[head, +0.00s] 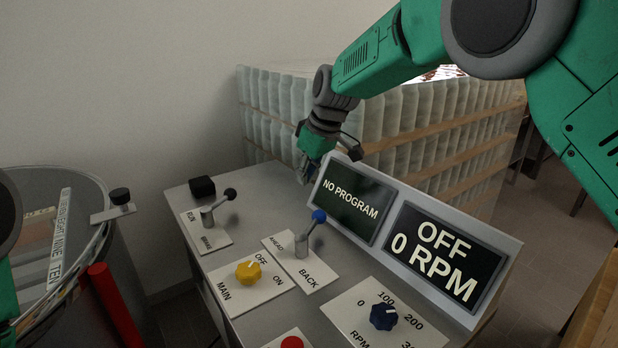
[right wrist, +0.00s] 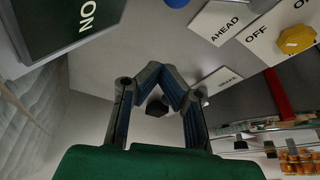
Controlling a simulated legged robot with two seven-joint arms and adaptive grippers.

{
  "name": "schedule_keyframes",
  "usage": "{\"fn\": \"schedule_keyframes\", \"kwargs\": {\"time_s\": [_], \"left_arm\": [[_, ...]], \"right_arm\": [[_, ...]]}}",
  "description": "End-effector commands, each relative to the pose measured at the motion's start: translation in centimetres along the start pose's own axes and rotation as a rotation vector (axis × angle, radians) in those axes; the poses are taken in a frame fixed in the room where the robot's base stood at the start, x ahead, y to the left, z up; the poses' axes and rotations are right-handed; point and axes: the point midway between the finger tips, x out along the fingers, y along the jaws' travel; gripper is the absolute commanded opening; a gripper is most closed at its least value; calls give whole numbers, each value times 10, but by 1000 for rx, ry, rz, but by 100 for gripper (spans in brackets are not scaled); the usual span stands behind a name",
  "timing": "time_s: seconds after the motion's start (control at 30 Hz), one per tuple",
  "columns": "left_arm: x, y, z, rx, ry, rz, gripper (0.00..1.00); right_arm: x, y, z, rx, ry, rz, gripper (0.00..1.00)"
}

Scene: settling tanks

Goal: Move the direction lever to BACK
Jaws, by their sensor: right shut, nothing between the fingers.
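The direction lever (head: 312,232) has a blue ball knob on a grey stem. It stands on a white plate (head: 291,266) marked AHEAD at the far left end and BACK at the near right end. The knob leans up and right in the head view; I cannot tell surely which end it is set to. My right gripper (head: 303,180) is shut and empty, above the far edge of the panel, beyond the lever and apart from it. In the right wrist view its fingertips (right wrist: 178,106) meet, and the blue knob (right wrist: 177,3) shows at the top edge. My left gripper is not in view.
A black-knobbed RUN/BRAKE lever (head: 217,208) and a black box (head: 202,187) are left of the direction lever. A yellow MAIN knob (head: 248,271), blue RPM knob (head: 383,316) and red button (head: 292,342) are nearer. The display housing (head: 400,236) rises right. Stacked bottles (head: 400,120) stand behind.

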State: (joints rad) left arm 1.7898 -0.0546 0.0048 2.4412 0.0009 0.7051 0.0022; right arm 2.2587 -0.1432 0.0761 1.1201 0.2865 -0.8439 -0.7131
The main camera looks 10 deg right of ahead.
Motion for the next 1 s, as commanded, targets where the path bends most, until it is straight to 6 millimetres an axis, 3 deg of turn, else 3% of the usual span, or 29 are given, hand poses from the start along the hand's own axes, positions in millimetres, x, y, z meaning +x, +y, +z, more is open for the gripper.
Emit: {"fn": "schedule_keyframes", "kwargs": {"time_s": [0.1,0.33,0.6,1.0], "left_arm": [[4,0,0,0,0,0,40],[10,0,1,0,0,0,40],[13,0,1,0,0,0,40],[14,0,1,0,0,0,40]], "right_arm": [[29,-1,1,0,-2,-2,0],[73,-1,1,-1,-1,-1,0],[61,0,32,1,2,-1,0],[60,-1,40,0,2,0,0]]}}
